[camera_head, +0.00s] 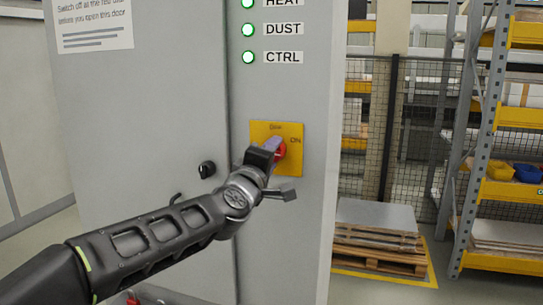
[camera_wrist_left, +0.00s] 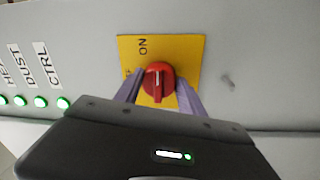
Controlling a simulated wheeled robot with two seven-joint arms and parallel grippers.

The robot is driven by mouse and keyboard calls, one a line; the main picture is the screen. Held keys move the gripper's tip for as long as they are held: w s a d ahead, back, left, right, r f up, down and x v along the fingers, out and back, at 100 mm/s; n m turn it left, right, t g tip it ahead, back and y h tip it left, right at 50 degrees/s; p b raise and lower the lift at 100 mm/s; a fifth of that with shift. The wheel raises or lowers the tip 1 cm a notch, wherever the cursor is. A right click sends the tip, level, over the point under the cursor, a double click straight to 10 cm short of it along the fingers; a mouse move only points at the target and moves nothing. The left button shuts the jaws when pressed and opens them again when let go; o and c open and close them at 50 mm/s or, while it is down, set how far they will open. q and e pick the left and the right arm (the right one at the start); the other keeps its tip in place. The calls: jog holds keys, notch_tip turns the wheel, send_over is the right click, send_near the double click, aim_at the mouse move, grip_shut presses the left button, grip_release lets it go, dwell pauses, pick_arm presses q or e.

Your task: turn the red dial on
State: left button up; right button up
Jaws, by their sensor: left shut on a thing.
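The red dial (camera_wrist_left: 158,80) sits on a yellow plate (camera_wrist_left: 128,50) on the grey cabinet. The plate carries the word ON. In the head view the dial (camera_head: 281,151) is partly hidden by my left gripper (camera_head: 274,146), and ON stands to its right. In the left wrist view the purple fingers of my left gripper (camera_wrist_left: 158,94) stand on both sides of the dial, shut on it. The dial's raised grip runs roughly up and down there, towards the edge with ON. My right gripper is in neither view.
Green lamps marked HEAT, DUST (camera_head: 249,30) and CTRL (camera_head: 249,57) are lit above the plate. A black door knob (camera_head: 207,169) is left of it. A pallet (camera_head: 378,249), mesh fence and shelving (camera_head: 480,150) stand to the right, beyond the cabinet.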

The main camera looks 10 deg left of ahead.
pick_arm(q)
jog(key=shift+f, duration=0.1)
jog(key=o, duration=1.4)
jog(key=shift+c, duration=0.2)
jog(key=shift+s, duration=0.1)
jog(key=s+b, duration=0.1)
jog(key=s, duration=0.6)
jog(key=shift+s+a+f, duration=0.25)
jog(key=shift+s, duration=0.05)
